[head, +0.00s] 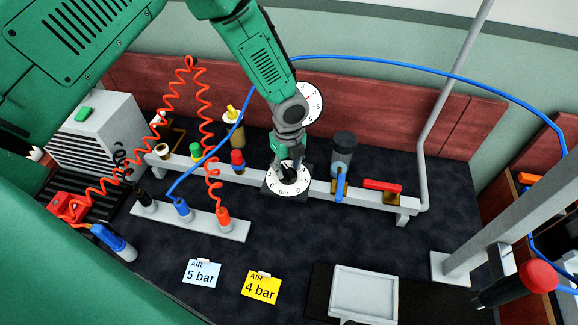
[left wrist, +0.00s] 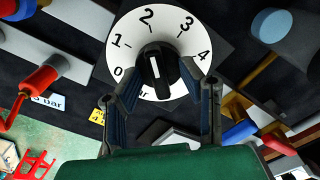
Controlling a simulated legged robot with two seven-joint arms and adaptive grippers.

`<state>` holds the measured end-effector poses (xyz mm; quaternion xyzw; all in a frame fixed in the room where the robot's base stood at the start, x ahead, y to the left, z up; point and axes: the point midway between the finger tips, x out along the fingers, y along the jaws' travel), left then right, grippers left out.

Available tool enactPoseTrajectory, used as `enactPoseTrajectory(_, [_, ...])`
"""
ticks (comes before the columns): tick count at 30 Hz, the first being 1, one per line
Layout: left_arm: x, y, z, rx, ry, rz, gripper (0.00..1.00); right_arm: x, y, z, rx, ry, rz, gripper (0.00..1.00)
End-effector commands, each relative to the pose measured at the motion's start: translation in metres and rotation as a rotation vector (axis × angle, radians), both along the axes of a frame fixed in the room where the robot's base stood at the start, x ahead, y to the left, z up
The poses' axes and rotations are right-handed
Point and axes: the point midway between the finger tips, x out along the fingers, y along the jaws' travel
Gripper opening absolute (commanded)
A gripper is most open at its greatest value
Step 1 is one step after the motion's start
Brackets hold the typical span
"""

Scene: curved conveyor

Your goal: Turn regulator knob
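The regulator knob (left wrist: 155,68) is black with a white mark, in the middle of a white dial numbered from 0 upward (left wrist: 168,30). The mark points roughly toward the 2. In the head view, the dial (head: 290,190) lies on the grey rail, partly hidden by my left gripper (head: 290,165). In the left wrist view, the fingers of my left gripper (left wrist: 162,80) are apart, one on each side of the knob. I cannot tell whether either finger touches it. My right gripper is not in view.
A yellow "4 bar" card (head: 262,288) and a blue "5 bar" card (head: 201,273) lie in front. A blue hose (head: 400,62) arches behind my left arm. Red coiled hoses (head: 207,125) hang left. A blue-handled valve (head: 340,186) and a red-handled valve (head: 382,185) sit right of the dial.

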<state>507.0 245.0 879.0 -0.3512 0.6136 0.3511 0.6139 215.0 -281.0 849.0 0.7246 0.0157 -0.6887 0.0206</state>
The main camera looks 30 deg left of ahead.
Motion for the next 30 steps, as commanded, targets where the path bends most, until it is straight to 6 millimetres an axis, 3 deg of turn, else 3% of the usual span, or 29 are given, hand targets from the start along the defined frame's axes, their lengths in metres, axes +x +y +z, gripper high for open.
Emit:
enactPoseTrajectory(16, [0.003, 0.001, 0.1, -0.002, -0.003, 0.001, 0.34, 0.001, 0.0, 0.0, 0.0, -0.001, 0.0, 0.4])
enactPoseTrajectory(21, [0.003, 0.0, 0.114, -0.002, -0.001, 0.001, 0.34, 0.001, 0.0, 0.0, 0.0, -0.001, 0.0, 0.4])
enactPoseTrajectory(30, [0.003, 0.001, 0.115, -0.001, -0.002, 0.0, 0.34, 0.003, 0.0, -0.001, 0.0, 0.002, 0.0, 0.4])
